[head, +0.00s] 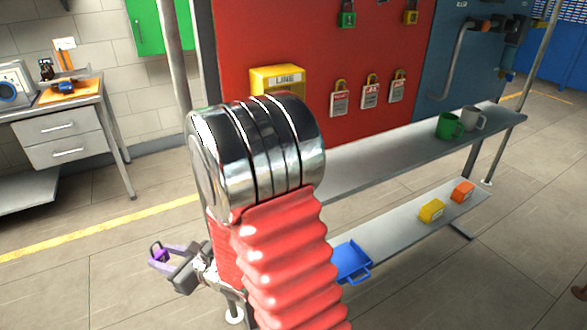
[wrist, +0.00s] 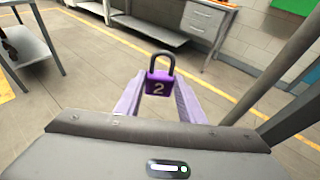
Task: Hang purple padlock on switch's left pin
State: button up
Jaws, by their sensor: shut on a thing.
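The purple padlock (wrist: 158,86), marked with a 2, is held upright between the fingertips of my gripper (wrist: 157,97) in the wrist view, with its dark shackle pointing up. In the head view the padlock (head: 160,254) shows small at the lower left, between the purple fingers of my gripper (head: 163,257). My gripper is shut on it, out over the floor and well left of the red board (head: 385,40). I cannot make out the switch or its left pin in either view; my own arm covers part of the board.
A grey shelf (head: 390,153) below the board bears a green mug (head: 447,127) and a grey mug (head: 474,119). A lower shelf holds a blue tray (head: 351,262), a yellow block (head: 431,210) and an orange block (head: 462,191). A post (head: 176,55) stands left of the board. Open floor lies at left.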

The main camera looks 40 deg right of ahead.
jog(key=shift+d+r, duration=0.1)
jog(key=shift+d, duration=0.45)
jog(key=s+d+r+m+h, duration=0.2)
jog(key=s+d+r, duration=0.1)
jog(key=d+r, duration=1.1)
jog(key=s+d+r+m+h, duration=0.1)
jog(key=s+d+r, duration=0.2)
jog(key=s+d, duration=0.3)
jog(key=s+d+r+m+h, duration=0.1)
jog(key=s+d+r+h, duration=0.1)
jog(key=s+d, duration=0.5)
jog(key=d+r, duration=0.1)
jog(key=d, duration=0.2)
jog(key=shift+s+d+r+t, duration=0.2)
jog(key=shift+s+t, duration=0.1)
jog(key=shift+t, duration=0.1)
jog(key=shift+w, duration=0.2)
jog(key=w+d+f, duration=0.1)
jog(key=w+d, duration=0.1)
jog(key=w, duration=0.6)
jog(key=shift+w+d+f, duration=0.15)
jog(key=shift+w+f, duration=0.15)
jog(key=shift+f, duration=0.05)
